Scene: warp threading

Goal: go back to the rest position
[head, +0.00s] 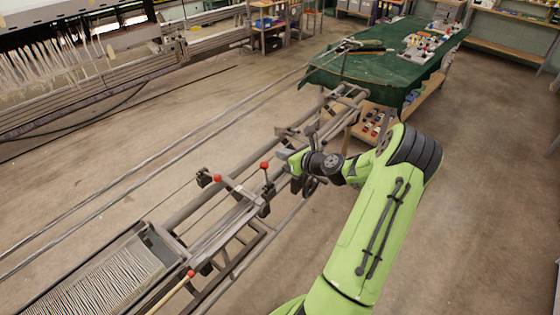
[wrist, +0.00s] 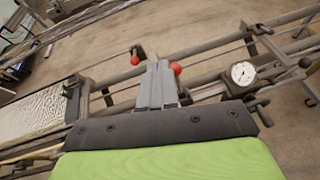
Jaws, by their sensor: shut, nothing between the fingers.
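My gripper (wrist: 158,72) shows in the wrist view as two grey fingers side by side, shut with nothing between them. In the head view my gripper (head: 284,154) is at the end of my green arm, over the long metal loom frame (head: 180,213). From the wrist view the fingertips lie between two red ball knobs, one (wrist: 135,60) to the left and one (wrist: 176,68) just right of the tips. I cannot tell whether the fingers touch the frame below.
A comb-like warp section (head: 100,280) lies at the lower left. A round dial gauge (wrist: 242,73) sits on the frame right of my gripper. A green-covered table (head: 370,68) with small items stands at the back. Open concrete floor (head: 485,170) lies to the right.

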